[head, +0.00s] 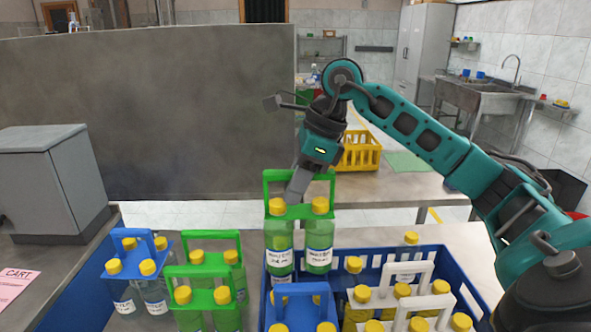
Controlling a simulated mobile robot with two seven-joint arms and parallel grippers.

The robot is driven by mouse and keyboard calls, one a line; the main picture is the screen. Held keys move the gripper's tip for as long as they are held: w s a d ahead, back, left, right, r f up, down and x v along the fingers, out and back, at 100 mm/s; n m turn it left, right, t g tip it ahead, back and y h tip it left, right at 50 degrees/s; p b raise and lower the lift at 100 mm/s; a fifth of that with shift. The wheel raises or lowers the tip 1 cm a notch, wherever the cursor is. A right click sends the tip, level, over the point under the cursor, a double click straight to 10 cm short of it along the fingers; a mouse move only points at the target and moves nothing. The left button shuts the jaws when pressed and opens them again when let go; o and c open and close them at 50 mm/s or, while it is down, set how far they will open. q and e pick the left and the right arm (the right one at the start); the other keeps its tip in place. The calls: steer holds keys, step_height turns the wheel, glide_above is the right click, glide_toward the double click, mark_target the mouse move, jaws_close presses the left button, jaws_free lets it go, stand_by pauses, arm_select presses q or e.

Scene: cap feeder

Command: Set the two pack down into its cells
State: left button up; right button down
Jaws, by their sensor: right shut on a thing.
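My right gripper (298,186) is shut on the green handle of a two pack (299,209). The pack has two green water bottles with yellow caps and hangs upright at the back left corner of the blue crate (449,262). Its lower ends are partly hidden behind a blue carrier, so I cannot tell whether they are inside a cell or just above it. The crate also holds a blue-handled pack (299,291) in front and white-handled packs (411,270) of yellow bottles to the right. My left gripper is not in view.
Left of the crate, a green-handled pack (202,270) and a blue-handled pack (134,267) stand close together. A grey box (45,185) and a pink CART sheet (17,285) are further left. A yellow crate (360,152) sits on the table behind.

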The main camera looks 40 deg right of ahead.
steer(key=shift+f, duration=0.85)
steer(key=shift+f+b, duration=0.55)
steer(key=shift+f, duration=0.05)
step_height(320, 180, down, 10)
steer(key=b, duration=0.9)
steer(key=shift+f, duration=0.25)
steer(key=shift+f+b, duration=0.5)
steer(key=shift+f, duration=0.1)
steer(key=c, duration=0.9)
jaws_free()
